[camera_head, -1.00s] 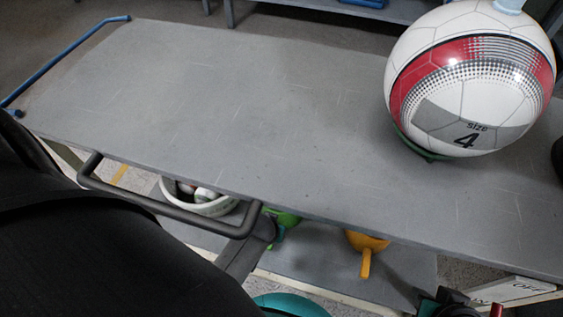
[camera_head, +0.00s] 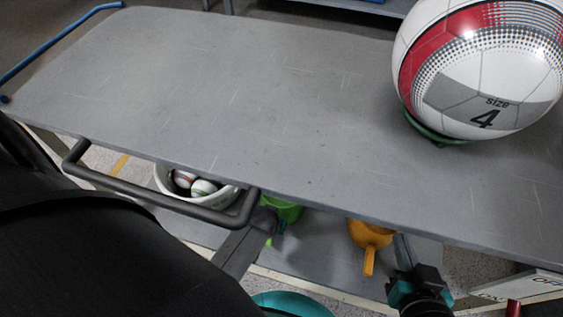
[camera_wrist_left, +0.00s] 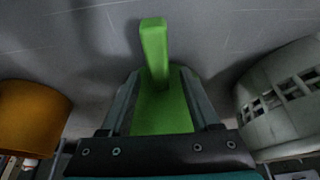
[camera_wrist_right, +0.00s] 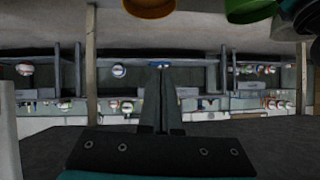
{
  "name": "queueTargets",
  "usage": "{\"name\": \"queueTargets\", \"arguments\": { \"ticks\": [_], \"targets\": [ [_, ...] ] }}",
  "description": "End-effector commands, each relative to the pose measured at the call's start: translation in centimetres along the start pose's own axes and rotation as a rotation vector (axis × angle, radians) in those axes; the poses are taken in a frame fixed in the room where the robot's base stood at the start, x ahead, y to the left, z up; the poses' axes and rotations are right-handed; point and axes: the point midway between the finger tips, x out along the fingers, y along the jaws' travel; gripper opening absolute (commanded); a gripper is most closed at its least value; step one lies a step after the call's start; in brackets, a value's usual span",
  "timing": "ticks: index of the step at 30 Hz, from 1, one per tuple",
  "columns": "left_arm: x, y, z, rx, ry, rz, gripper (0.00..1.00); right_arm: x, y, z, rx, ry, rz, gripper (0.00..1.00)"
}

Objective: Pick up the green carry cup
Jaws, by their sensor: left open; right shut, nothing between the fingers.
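The green carry cup (camera_head: 284,211) is on the shelf under the grey tabletop, partly hidden by the table edge. In the left wrist view, its green handle and side (camera_wrist_left: 160,107) show between the fingers of my left gripper (camera_wrist_left: 158,85). That gripper is open, with a finger on each side of the green part; contact cannot be told. In the head view it is mostly hidden. My right gripper (camera_head: 402,248) is shut and empty at the table's front edge, right of the orange cup (camera_head: 370,236). Its fingers also show in the right wrist view (camera_wrist_right: 161,98).
A white basket (camera_head: 222,199) with balls stands left of the green cup; the orange cup is on its right. The tabletop (camera_head: 230,90) is clear except for a large ball (camera_head: 480,70) on a green ring. A dark handle bar (camera_head: 150,195) juts from the front.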

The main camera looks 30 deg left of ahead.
Motion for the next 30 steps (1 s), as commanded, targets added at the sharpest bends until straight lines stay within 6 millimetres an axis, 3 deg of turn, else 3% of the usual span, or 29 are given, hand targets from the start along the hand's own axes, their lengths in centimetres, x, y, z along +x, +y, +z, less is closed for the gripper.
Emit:
{"name": "queueTargets", "arguments": {
  "ticks": [9, 18, 30],
  "targets": [
    [1.0, 0.0, 0.1, 0.0, 0.0, 0.0, 0.63, 0.3, -1.2, -0.6, 0.017, 0.126, -0.033, 0.0],
    [1.0, 0.0, 0.0, 0.0, 0.0, 0.0, 0.63, 0.3, -1.3, -0.8, 0.019, 0.139, -0.035, 0.0],
    [1.0, 0.0, 0.0, 0.0, 0.0, 0.0, 0.19, 0.3, -1.3, -0.8, 0.018, 0.138, -0.035, 0.0]
  ]
}}
